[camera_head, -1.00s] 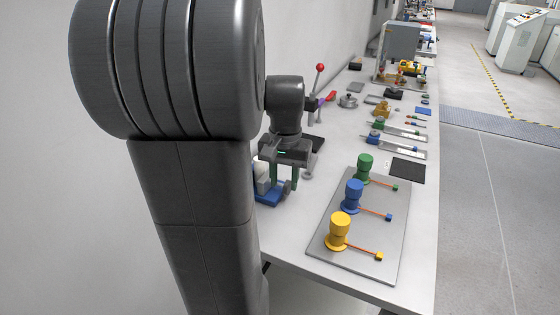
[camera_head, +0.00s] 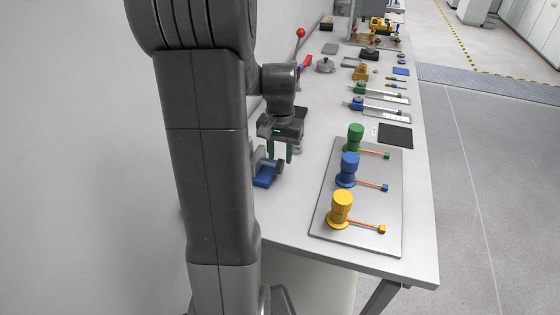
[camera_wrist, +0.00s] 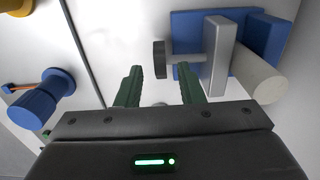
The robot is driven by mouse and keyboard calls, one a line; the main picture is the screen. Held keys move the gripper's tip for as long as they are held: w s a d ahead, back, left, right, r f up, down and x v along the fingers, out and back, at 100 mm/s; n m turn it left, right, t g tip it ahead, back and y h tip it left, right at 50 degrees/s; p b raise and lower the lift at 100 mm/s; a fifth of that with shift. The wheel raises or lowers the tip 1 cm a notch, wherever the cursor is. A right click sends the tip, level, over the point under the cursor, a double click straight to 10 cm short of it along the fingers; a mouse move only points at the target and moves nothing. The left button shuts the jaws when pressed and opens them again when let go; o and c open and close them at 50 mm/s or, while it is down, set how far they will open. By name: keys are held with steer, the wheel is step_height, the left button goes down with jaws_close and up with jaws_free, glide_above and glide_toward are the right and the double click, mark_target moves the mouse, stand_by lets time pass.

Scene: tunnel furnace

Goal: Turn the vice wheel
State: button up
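The vice has a blue body (camera_head: 265,180) and stands near the wall edge of the bench. In the wrist view it shows a blue base (camera_wrist: 187,30), an upright grey jaw (camera_wrist: 218,55) and a whitish cylinder (camera_wrist: 255,75). The vice wheel (camera_wrist: 160,58) is a dark disc, seen edge-on, on a short shaft from the grey jaw. My gripper (camera_wrist: 158,82) is open, with two green fingers. The wheel lines up with the gap between the fingertips; I cannot tell the depth. In the head view my gripper (camera_head: 279,153) hangs just above the vice, and my arm hides part of it.
A grey plate (camera_head: 390,225) beside the vice carries a green valve (camera_head: 355,138), a blue valve (camera_head: 349,170) and a yellow valve (camera_head: 341,208) with levers. A red-knobbed lever (camera_head: 300,34) stands farther back. Bare bench lies between vice and plate.

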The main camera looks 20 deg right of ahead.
mark_target(281, 159)
steer(key=shift+f, duration=1.6)
jaws_close()
steer(key=shift+r+p, duration=0.15)
steer(key=shift+p, duration=0.15)
steer(key=shift+r+p, duration=0.1)
steer(key=shift+p, duration=0.35)
steer(key=shift+w+d+g+y+p, duration=0.1)
steer(key=shift+w+g+y+p, duration=0.1)
steer(key=shift+g+y+p, duration=0.65)
steer(key=g+p, duration=0.1)
steer(key=p, duration=0.2)
steer(key=shift+w+d+y, duration=0.1)
steer(key=shift+w+y, duration=0.05)
steer(key=shift+y, duration=0.1)
steer(key=shift+f+g+y+p, duration=0.2)
steer(key=shift+g+y+p, duration=0.1)
steer(key=shift+g+p, duration=0.15)
